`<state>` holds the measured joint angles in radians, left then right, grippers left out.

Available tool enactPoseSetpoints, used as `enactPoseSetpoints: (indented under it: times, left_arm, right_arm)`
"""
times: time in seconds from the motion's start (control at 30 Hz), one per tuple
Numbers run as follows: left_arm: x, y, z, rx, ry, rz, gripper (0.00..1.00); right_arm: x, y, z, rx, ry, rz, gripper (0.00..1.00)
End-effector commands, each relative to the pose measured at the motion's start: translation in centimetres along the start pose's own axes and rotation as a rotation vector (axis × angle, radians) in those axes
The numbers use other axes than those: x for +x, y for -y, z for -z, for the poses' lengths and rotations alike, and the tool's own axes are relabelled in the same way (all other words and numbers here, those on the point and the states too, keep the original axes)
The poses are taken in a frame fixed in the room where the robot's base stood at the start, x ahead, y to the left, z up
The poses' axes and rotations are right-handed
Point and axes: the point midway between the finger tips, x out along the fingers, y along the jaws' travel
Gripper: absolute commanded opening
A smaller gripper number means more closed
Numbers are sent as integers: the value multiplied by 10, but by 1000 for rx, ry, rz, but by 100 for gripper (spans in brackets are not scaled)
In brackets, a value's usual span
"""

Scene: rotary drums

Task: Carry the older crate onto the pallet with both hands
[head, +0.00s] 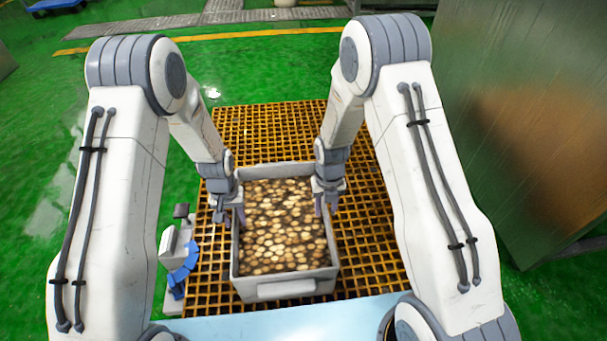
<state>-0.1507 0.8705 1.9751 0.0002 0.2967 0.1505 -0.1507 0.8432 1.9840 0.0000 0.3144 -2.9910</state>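A pale grey crate (288,289) filled with round, brown and yellowish slices is in the middle of the head view. It appears upright over an orange-yellow grating; whether it rests on it or is held just above, I cannot tell. My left gripper (238,213) is at the crate's left wall, towards its far end. My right gripper (322,206) is at the right wall, opposite. The fingers reach down at the walls and are partly hidden, so their closure on the rims is unclear. No second crate is visible. A blue pallet-like object (55,5) is at the top left edge.
The orange-yellow grating (365,250) extends around the crate. A grey and blue device (178,262) stands close to the crate's left. A large metal panel (540,110) fills the right side. Green floor (40,130) is open at left, with a yellow line beyond.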

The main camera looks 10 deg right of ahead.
Motion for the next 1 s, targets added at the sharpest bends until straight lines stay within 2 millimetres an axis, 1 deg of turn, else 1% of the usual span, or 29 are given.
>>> enactPoseSetpoints:
  times: [0.17,0.4,0.5,0.63,0.77,0.87,1.0]
  left_arm:
    - [-30,0,2,0,-8,-1,40]
    - [-81,0,1,0,-6,-1,40]
    - [-97,0,1,0,-6,-1,40]
    - [-110,0,0,0,-3,0,40]
    - [-115,0,0,0,-1,0,40]
    - [-116,0,0,0,-1,0,40]
    - [-116,0,0,0,-1,0,40]
  right_arm:
    - [0,0,0,0,0,0,40]
    - [0,0,0,0,0,0,40]
    - [0,0,0,0,0,0,40]
    - [0,0,0,0,0,0,40]
    - [-6,0,-1,0,2,0,40]
    - [-19,0,-1,0,5,-1,40]
    - [-48,0,-2,0,7,-1,40]
